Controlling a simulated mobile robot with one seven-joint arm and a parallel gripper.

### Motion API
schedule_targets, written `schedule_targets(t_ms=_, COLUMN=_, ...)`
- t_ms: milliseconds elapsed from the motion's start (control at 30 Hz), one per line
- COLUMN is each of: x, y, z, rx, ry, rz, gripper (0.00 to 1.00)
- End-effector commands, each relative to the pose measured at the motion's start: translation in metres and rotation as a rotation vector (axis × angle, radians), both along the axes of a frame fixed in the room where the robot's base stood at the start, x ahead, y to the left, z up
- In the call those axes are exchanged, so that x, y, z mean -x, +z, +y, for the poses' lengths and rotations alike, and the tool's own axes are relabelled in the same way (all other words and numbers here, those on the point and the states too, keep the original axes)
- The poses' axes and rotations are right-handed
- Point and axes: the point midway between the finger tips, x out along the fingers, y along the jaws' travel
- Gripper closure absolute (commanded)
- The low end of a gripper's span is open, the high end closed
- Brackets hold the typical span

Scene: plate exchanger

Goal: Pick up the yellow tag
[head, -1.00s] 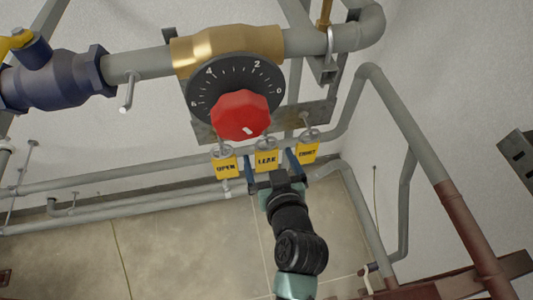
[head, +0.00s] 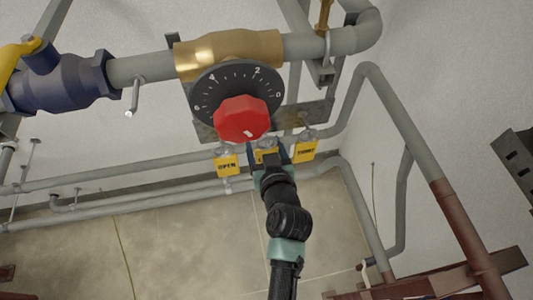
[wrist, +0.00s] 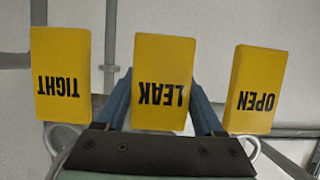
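Three yellow tags hang in a row below the red knob. The OPEN tag (head: 227,166) is on the left, the LEAK tag (head: 266,156) in the middle and the TIGHT tag (head: 305,151) on the right. My gripper (head: 267,152) is at the LEAK tag, with one finger along each side edge. The wrist view shows the LEAK tag (wrist: 163,85) between the blue fingers, which appear shut against its edges. There the TIGHT tag (wrist: 62,75) is left and the OPEN tag (wrist: 255,90) right, both outside the fingers. My gripper hides part of the LEAK tag in the head view.
The red knob (head: 241,119) and its black dial (head: 222,82) sit just above the tags. A brass valve body (head: 228,50) and a grey pipe (head: 140,68) run above them. More pipes (head: 150,165) pass behind. The floor below is mostly clear.

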Motion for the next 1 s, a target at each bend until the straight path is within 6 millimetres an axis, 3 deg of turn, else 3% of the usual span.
schedule_targets(t_ms=33, x=0.0, y=0.0, z=0.0, rx=0.0, ry=0.0, rz=0.0, gripper=0.41)
schedule_targets(t_ms=300, x=0.0, y=0.0, z=0.0, rx=0.0, ry=0.0, rz=0.0, gripper=0.9)
schedule_targets(t_ms=733, x=0.005, y=0.005, z=-0.001, rx=-0.001, ry=0.0, rz=-0.001, gripper=0.9)
schedule_targets(t_ms=1000, x=0.03, y=0.022, z=-0.006, rx=-0.001, ry=-0.001, rz=-0.001, gripper=0.9)
